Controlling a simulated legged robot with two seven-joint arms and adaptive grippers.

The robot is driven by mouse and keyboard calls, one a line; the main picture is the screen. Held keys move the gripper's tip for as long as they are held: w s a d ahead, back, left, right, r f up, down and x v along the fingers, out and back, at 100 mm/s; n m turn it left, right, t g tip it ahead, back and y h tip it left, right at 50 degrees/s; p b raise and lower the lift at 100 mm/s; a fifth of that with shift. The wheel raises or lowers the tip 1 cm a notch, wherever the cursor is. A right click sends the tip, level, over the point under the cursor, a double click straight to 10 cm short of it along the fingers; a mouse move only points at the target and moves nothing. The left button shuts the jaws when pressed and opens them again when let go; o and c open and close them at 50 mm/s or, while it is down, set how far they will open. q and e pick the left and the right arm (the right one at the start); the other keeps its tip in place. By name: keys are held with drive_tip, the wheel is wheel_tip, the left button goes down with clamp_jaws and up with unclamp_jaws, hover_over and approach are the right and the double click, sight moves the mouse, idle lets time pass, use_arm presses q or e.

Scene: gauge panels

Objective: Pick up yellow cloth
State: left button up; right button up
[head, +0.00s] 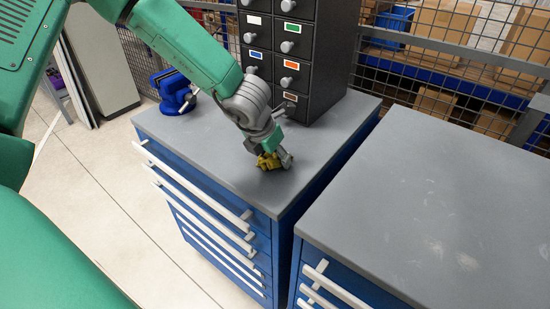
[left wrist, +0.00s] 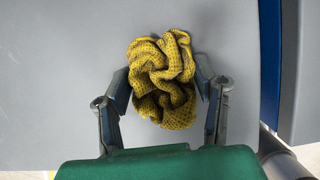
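The yellow cloth (left wrist: 163,75) lies crumpled on the grey top of the blue drawer cabinet (head: 190,125). In the head view the cloth (head: 266,162) is small and partly hidden by my left gripper (head: 272,158). My left gripper points down at the cloth from above. In the left wrist view its two fingers (left wrist: 163,92) stand apart, one on each side of the cloth. A narrow gap shows at the left fingertip, and the right fingertip is very close to the cloth. My right gripper is in neither view.
A dark small-drawer unit (head: 320,60) stands at the back of the cabinet top. A blue vise (head: 174,92) sits at the back left corner. A second grey-topped cabinet (head: 430,210) is to the right, across a narrow gap. Wire mesh and boxes stand behind.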

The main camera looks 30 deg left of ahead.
use_arm(q)
drive_tip(key=shift+a+f, duration=0.15)
drive_tip(key=shift+a, duration=0.3)
drive_tip(key=shift+c, duration=0.2)
drive_tip(key=shift+d+r, duration=0.1)
drive_tip(key=shift+r, duration=0.3)
drive_tip(key=shift+c, duration=0.2)
wheel_tip(320, 180, up, 27)
drive_tip(key=p, duration=0.5)
drive_tip(key=shift+r+p, duration=0.15)
drive_tip(key=shift+p, duration=0.25)
drive_tip(key=shift+d, duration=0.1)
drive_tip(key=shift+c, duration=1.2)
